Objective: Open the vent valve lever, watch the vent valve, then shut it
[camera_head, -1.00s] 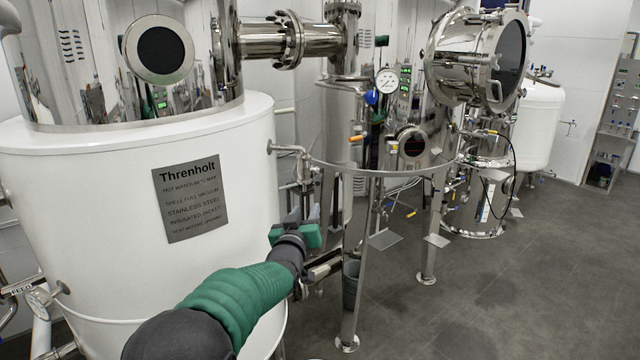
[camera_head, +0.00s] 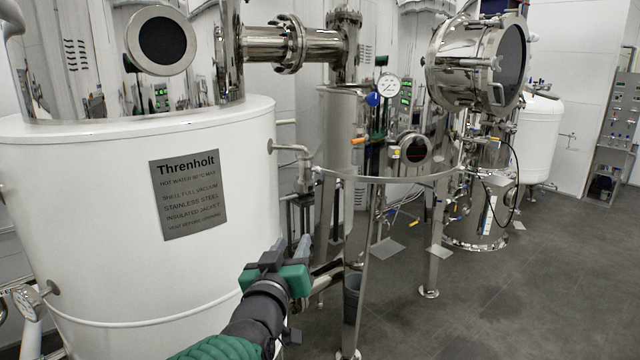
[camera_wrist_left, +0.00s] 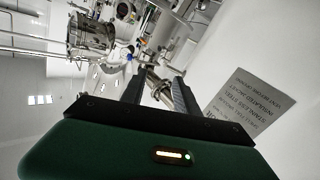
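My left gripper (camera_head: 291,247) is beside the white tank, low in the head view, pointing away from me. In the left wrist view its two dark fingers (camera_wrist_left: 158,82) stand apart with nothing between them; a metal pipe shows beyond the gap. I cannot tell which fitting is the vent valve. An orange-yellow lever (camera_head: 358,141) and a blue knob (camera_head: 373,99) sit on the steel vessel (camera_head: 340,130), up and right of the gripper and apart from it. My right gripper is not in view.
The white tank (camera_head: 90,210) with its Threnholt plate (camera_head: 188,195) fills the left. Steel legs (camera_head: 432,262) stand right of my gripper. A round gauge (camera_head: 388,85) is above. Dark floor (camera_head: 520,290) is clear at the right.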

